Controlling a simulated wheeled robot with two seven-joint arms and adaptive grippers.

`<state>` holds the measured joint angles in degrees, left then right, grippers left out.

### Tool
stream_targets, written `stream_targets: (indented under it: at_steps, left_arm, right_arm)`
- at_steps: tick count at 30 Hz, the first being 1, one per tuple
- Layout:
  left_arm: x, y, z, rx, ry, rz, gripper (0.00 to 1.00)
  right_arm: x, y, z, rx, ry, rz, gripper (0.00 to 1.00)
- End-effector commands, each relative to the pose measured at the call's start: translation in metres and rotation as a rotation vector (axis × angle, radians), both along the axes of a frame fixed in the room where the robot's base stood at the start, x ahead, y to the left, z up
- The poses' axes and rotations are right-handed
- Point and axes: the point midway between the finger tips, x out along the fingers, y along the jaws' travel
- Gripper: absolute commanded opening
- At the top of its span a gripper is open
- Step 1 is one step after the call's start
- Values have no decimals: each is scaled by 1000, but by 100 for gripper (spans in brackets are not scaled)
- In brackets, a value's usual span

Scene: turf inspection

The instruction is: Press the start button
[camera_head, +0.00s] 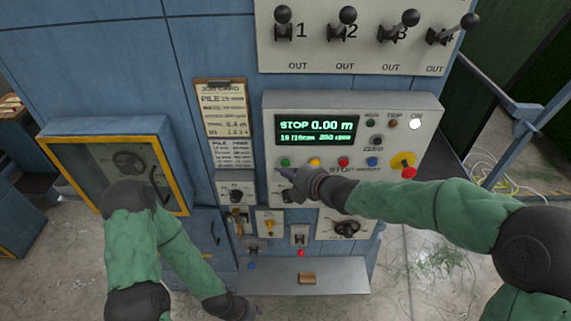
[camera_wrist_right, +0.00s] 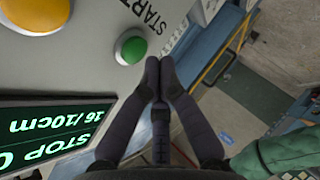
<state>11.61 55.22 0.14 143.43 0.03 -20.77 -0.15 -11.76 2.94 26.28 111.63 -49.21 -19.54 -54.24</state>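The green start button (camera_head: 285,163) is at the left of a button row on the light grey control panel (camera_head: 435,120). In the right wrist view the green button (camera_wrist_right: 131,47) shows clearly, with the word START beside it. My right gripper (camera_head: 284,173) is just below the button in the head view. In the wrist view its two fingertips (camera_wrist_right: 160,68) are together, empty, and look apart from the button. The display (camera_head: 317,130) reads STOP 0.00 m. My left gripper (camera_head: 240,309) is low, left of the grey shelf; its fingers are unclear.
A yellow button (camera_head: 314,162) and a red button (camera_head: 343,162) are in the same row. A red-topped stop knob on yellow (camera_head: 408,172) is at the right. Several levers (camera_head: 284,18) stand above. A yellow-framed cabinet door (camera_head: 60,146) is at the left.

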Motion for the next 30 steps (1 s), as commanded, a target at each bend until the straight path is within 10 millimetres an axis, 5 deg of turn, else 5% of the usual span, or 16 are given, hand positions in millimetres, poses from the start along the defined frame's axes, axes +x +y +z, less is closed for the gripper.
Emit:
stream_targets:
  at_steps: [30]
  left_arm:
    - [0,0,2,0,0,0,40]
  right_arm:
    - [10,0,0,0,0,0,0]
